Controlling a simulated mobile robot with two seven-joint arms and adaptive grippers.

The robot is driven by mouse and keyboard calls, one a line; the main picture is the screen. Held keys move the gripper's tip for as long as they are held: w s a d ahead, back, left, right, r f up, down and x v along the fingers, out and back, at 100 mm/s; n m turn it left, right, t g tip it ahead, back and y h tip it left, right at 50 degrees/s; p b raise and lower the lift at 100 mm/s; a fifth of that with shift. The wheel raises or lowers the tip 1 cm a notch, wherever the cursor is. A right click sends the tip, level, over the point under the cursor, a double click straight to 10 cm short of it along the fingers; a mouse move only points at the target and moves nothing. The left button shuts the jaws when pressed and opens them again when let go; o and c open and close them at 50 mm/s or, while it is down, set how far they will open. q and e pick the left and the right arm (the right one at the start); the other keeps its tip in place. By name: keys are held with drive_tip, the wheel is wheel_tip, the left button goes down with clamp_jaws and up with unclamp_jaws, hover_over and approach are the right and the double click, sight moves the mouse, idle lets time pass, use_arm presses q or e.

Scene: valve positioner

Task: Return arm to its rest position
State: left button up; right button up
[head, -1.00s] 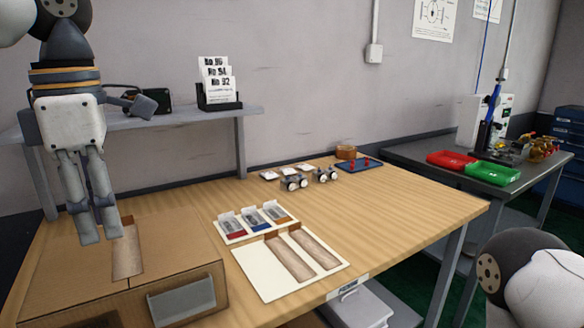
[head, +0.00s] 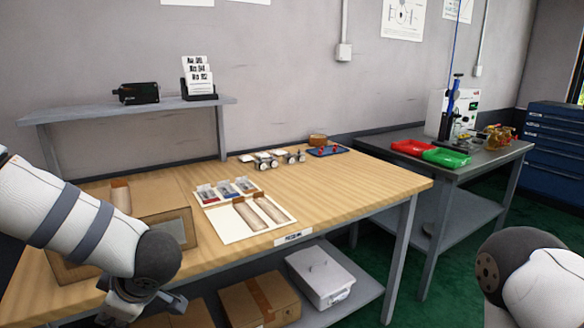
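My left arm (head: 70,215) comes in from the left edge of the head view and bends down at a dark joint (head: 158,258). Its lower part hangs in front of the wooden workbench (head: 350,190), at the near left. The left gripper's fingers are not in view; only a grey wrist part (head: 140,300) shows low in the picture. My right arm (head: 530,275) shows at the lower right as a white link with a dark joint. Its gripper is out of view.
A cardboard box (head: 165,195) stands on the bench's left, partly behind my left arm. A cream board (head: 250,222) with bags and slots lies beside it. A grey shelf (head: 120,112) stands behind.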

use_arm(q)
drive_tip(key=s+d+f+m+h, duration=0.2)
drive_tip(key=s+d+f+m, duration=0.1)
drive_tip(key=s+f+m, duration=0.5)
drive_tip(key=s+d+f+m+h, duration=0.25)
drive_tip(key=s+f, duration=0.25)
drive_tip(key=f, duration=0.5)
drive_tip(key=s+d+f+m+g+h, duration=0.1)
drive_tip(key=s+f+m+g, duration=0.1)
drive_tip(key=s, duration=0.9)
drive_tip(key=s+d+f+m+g+h, duration=0.1)
drive_tip(key=s+m, duration=0.4)
drive_tip(key=s, duration=0.5)
drive_tip(key=shift+s+d+f+g+h, duration=0.35)
drive_tip(key=shift+s+d+g+h, duration=0.1)
drive_tip(key=shift+g, duration=0.55)
drive_tip(key=shift+w, duration=0.1)
